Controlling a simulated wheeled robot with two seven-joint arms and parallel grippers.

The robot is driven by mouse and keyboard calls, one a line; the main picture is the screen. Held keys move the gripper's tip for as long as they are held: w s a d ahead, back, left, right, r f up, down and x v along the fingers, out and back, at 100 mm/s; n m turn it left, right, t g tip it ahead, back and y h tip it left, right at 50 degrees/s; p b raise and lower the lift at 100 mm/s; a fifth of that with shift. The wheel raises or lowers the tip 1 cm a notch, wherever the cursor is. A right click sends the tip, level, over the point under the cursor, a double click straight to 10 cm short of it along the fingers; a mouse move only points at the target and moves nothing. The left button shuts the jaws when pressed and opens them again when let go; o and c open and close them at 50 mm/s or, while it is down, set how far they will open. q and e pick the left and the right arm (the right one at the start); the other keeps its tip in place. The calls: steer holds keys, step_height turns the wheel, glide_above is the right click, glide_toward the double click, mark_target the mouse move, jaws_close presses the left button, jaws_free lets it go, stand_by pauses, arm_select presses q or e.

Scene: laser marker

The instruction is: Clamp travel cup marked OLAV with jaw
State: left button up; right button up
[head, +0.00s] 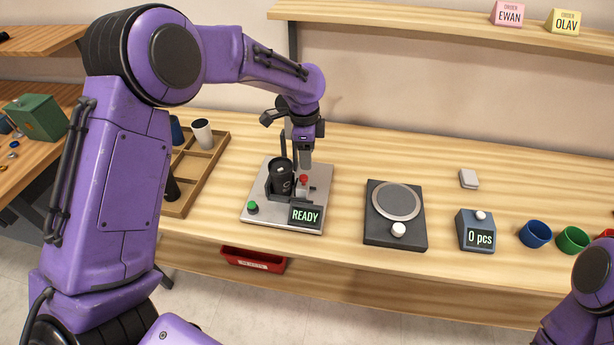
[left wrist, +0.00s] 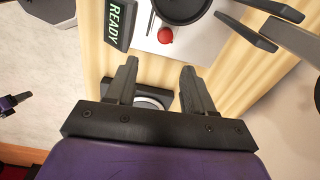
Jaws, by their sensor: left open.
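A red knob (head: 303,179) sits just right of the cup and also shows in the left wrist view (left wrist: 165,35). My left gripper (head: 305,160) points down just above the knob. In the left wrist view its two fingers (left wrist: 160,88) are apart with nothing between them.
The marker has a READY display (head: 305,215) and a green button (head: 252,207). A wooden tray (head: 188,195) with cups stands left. A scale (head: 396,215) and a counter display (head: 476,232) stand right. The shelf holds an OLAV card (head: 565,21) and an EWAN card (head: 508,14).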

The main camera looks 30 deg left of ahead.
mark_target(303, 177)
arm_select(q)
steer(key=f, duration=0.1)
steer(key=a+f+m+p, duration=0.1)
steer(key=f, duration=0.1)
steer(key=shift+a, duration=0.15)
steer(key=f, duration=0.5)
steer(key=shift+w+p, duration=0.25)
steer(key=shift+p, duration=0.15)
steer(key=shift+f, duration=0.35)
steer(key=shift+s, duration=0.1)
arm_select(e)
steer(key=shift+w+r, duration=0.2)
steer(key=shift+r, duration=0.35)
arm_select(q)
jaws_close()
arm_select(e)
steer(key=shift+r, duration=0.1)
